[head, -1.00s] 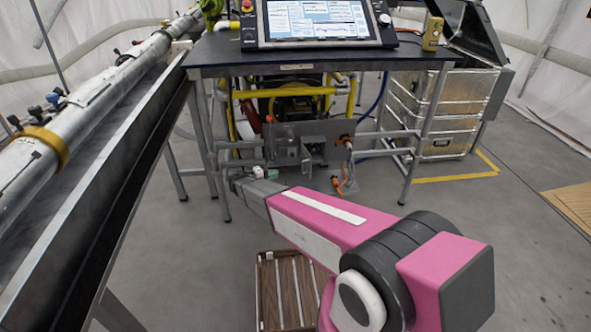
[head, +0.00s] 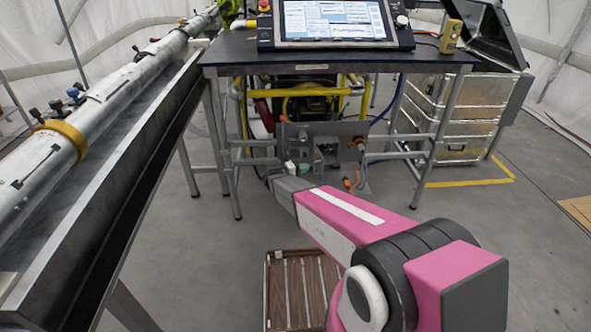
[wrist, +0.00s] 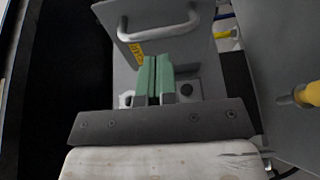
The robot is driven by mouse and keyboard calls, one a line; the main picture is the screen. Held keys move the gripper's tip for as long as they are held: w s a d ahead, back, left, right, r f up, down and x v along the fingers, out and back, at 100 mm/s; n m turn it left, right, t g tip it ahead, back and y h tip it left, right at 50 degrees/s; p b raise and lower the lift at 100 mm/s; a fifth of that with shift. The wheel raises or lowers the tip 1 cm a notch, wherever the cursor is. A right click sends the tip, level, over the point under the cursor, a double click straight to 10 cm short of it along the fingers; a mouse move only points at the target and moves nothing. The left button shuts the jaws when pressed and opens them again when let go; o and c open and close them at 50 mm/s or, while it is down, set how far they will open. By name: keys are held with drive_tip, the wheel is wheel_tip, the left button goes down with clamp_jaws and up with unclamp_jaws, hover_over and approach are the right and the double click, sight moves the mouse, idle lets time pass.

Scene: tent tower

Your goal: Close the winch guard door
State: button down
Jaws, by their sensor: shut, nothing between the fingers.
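In the wrist view, a grey metal panel with a bar handle (wrist: 160,24) and a yellow label stands just beyond my gripper; it looks like the winch guard door (wrist: 185,48). My gripper (wrist: 154,78) has green fingers pressed together with nothing between them. The fingers overlap the panel's lower part, below the handle; I cannot tell whether they touch it. In the head view, my gripper (head: 296,168) is low under the table, in front of a grey plate (head: 345,132). The door's hinge and how far it stands open are unclear.
A dark table (head: 340,58) with a control console (head: 335,22) stands above. A long metal trough (head: 110,170) runs along the left. A slatted wooden crate (head: 300,285) is on the floor. In the wrist view, a large grey panel (wrist: 285,50) is close on the right.

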drive_tip(key=shift+s+d, duration=0.3)
drive_tip(key=shift+d, duration=0.45)
